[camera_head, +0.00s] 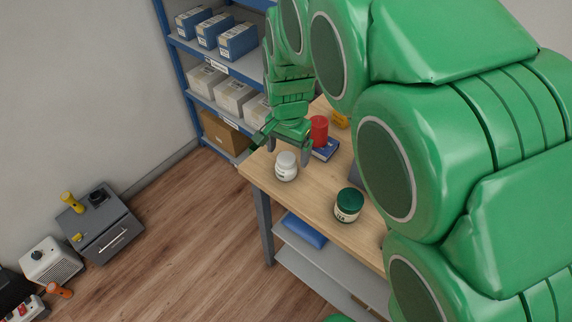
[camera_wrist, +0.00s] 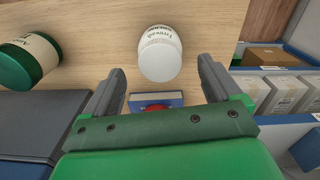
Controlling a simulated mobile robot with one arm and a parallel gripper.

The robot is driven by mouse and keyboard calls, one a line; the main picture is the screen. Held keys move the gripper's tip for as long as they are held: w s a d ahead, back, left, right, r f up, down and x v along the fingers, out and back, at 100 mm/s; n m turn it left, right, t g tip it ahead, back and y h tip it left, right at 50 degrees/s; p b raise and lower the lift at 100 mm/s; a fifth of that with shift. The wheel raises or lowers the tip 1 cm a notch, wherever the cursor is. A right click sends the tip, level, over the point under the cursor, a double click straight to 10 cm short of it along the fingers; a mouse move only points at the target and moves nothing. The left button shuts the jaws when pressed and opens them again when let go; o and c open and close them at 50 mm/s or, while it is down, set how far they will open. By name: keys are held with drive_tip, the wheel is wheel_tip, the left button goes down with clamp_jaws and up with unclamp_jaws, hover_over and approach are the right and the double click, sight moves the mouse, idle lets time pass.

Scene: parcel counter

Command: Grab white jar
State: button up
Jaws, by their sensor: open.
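The white jar (camera_head: 286,167) stands upright on the wooden counter (camera_head: 318,196), near its left corner in the head view. In the wrist view the white jar (camera_wrist: 160,54) is seen from above, lid towards me, just beyond the fingertips and roughly centred between them. My gripper (camera_head: 288,150) is open and empty, close behind the jar in the head view. Its two grey fingers (camera_wrist: 161,75) show spread apart in the wrist view. I cannot tell the exact gap between fingertips and jar.
A green-lidded tea jar (camera_head: 348,205) stands on the counter nearer the front. A blue shelf rack (camera_head: 181,45) with boxes stands beyond.

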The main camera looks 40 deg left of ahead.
sight(286, 157)
drive_tip(key=shift+s+f, duration=0.15)
drive_tip(key=shift+f, duration=1.15)
drive_tip(key=shift+s+f, duration=0.15)
drive_tip(key=shift+f, duration=1.1)
drive_tip(key=shift+c, duration=0.5)
drive_tip(key=c, duration=1.1)
drive_tip(key=shift+c, duration=0.2)
drive_tip(key=shift+r, duration=0.1)
